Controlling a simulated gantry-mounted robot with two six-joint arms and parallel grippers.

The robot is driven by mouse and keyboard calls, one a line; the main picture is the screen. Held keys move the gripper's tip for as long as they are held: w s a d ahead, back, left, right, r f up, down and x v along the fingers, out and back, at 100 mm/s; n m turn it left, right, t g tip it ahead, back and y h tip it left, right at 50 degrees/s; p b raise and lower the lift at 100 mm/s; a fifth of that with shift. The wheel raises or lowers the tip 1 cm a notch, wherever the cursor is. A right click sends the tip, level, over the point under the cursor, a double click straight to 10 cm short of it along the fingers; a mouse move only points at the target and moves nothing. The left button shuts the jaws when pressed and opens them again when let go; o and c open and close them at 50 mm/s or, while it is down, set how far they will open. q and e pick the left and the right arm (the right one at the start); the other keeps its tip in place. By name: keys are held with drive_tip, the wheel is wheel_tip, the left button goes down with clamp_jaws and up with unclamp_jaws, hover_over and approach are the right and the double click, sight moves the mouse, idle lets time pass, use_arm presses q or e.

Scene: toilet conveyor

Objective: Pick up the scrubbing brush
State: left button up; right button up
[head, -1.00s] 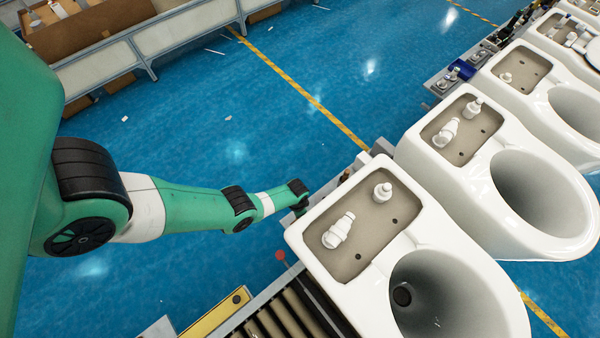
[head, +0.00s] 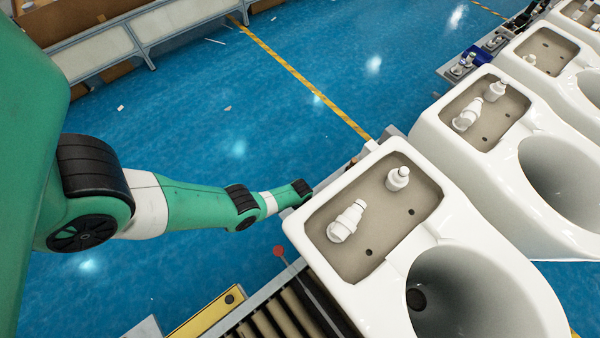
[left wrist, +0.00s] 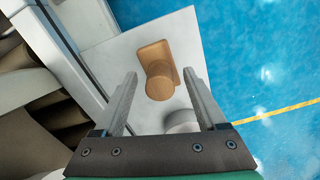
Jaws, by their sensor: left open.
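A brown wooden piece, which looks like the scrubbing brush (left wrist: 161,82), shows in the left wrist view. It has a flat block and a rounded end and rests on a pale plate (left wrist: 118,58). My left gripper (left wrist: 159,74) is open. In this picture its fingers lie on either side of the brush's rounded end, with gaps; I cannot tell the height between them. In the head view my left arm reaches behind the nearest toilet (head: 455,215), which hides the gripper. My right gripper is in neither view.
More white toilets (head: 520,150) stand in a row to the right. A roller conveyor (head: 290,310) runs at the bottom. A whitish round object (left wrist: 182,122) sits close to the right finger. Blue floor (head: 200,130) lies open beyond the arm.

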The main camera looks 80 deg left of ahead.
use_arm(q)
clamp_jaws()
drive_tip(key=shift+r, duration=0.1)
idle(0.3)
wheel_tip(320, 180, up, 10)
drive_tip(key=p, duration=1)
drive_tip(key=shift+r, duration=0.1)
drive_tip(key=c, duration=0.6)
unclamp_jaws()
clamp_jaws()
